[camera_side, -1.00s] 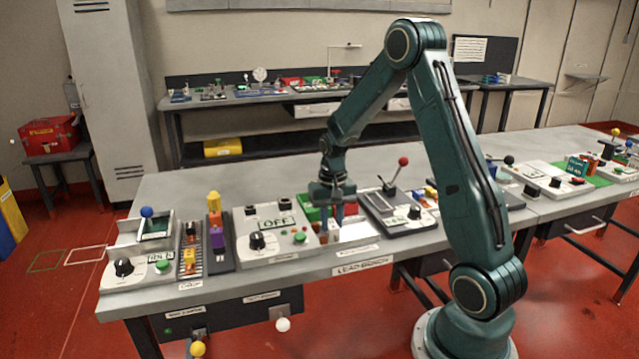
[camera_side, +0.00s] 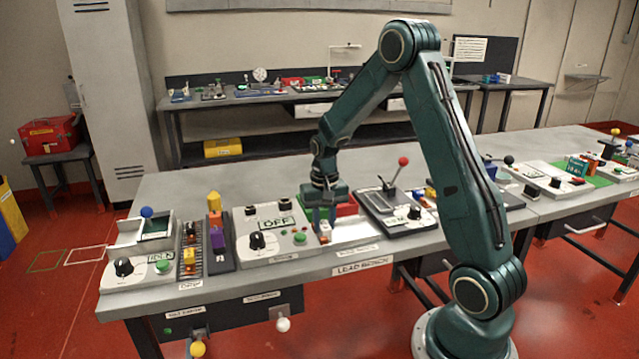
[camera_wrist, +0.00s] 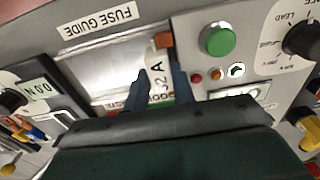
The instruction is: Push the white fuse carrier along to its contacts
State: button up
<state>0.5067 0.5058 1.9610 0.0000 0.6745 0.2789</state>
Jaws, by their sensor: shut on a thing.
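The white fuse carrier (camera_side: 324,227), marked 32 A, stands on the fuse guide between the fingers of my gripper (camera_side: 322,218). In the wrist view the carrier (camera_wrist: 158,77) sits between the two dark fingertips of my gripper (camera_wrist: 164,82), at the right end of the pale fuse guide (camera_wrist: 106,70). A copper-brown block (camera_wrist: 164,40) shows at the carrier's upper end. My gripper is shut on the carrier. I cannot tell whether the carrier touches its contacts, as the fingers and gripper body hide part of it.
Left of the carrier in the side view stands a white panel with an OFF display, a black knob (camera_side: 257,241) and a green button (camera_side: 299,238). A red block (camera_side: 347,206) is behind the guide. A grey unit with a red-ball lever (camera_side: 403,161) stands to the right.

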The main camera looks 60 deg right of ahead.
aim_at(322, 225)
jog(key=shift+w+a, duration=0.15)
jog(key=o, duration=1.1)
jog(key=shift+c, duration=0.2)
notch_tip(322, 225, up, 14)
jog(key=shift+a, duration=0.1)
